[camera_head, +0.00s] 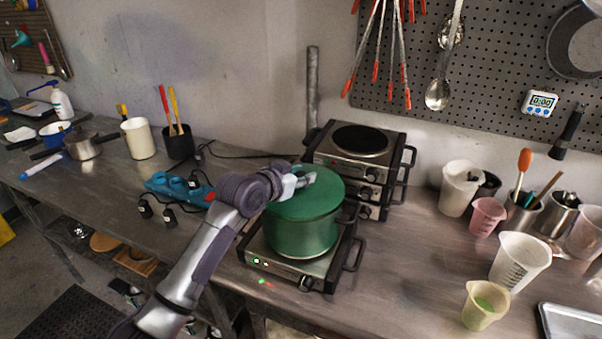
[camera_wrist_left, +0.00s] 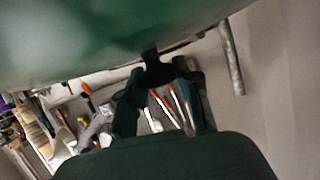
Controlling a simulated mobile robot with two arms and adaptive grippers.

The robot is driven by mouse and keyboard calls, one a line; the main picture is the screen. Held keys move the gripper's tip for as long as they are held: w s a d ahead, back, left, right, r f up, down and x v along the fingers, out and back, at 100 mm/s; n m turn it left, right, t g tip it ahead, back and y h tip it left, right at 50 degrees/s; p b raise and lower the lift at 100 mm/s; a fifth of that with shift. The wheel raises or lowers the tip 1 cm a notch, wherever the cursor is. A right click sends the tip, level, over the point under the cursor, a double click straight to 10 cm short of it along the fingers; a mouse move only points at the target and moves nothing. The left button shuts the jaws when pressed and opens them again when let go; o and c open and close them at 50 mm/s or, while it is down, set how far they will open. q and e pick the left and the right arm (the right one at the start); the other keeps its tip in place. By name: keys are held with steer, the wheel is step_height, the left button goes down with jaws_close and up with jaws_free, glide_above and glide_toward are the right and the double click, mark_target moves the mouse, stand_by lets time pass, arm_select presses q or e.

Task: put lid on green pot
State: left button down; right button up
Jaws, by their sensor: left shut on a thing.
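The green pot (camera_head: 301,241) stands upright on the front hot plate (camera_head: 262,246) in the head view. The green lid (camera_head: 318,203) is over the pot's mouth and hides its inside; I cannot tell whether it touches the rim all round. My left gripper (camera_head: 299,181) is at the top of the lid, shut on it. In the left wrist view, the lid's green surface (camera_wrist_left: 90,40) fills the upper part, and the left gripper's fingers (camera_wrist_left: 158,82) close by a dark piece under it, probably the knob. My right gripper is not in view.
A stacked hot plate unit (camera_head: 360,141) stands close behind the pot. A blue power strip (camera_head: 178,187) lies left of it. White beakers (camera_head: 519,259) and a small cup (camera_head: 485,306) stand to the right. The counter between them and the pot is clear.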

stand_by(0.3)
arm_select(q)
steer(key=shift+f, duration=0.5)
steer(key=c, duration=0.7)
jaws_free()
steer(key=v, duration=1.2)
steer(key=shift+s+f, duration=0.1)
steer(key=shift+f, duration=0.05)
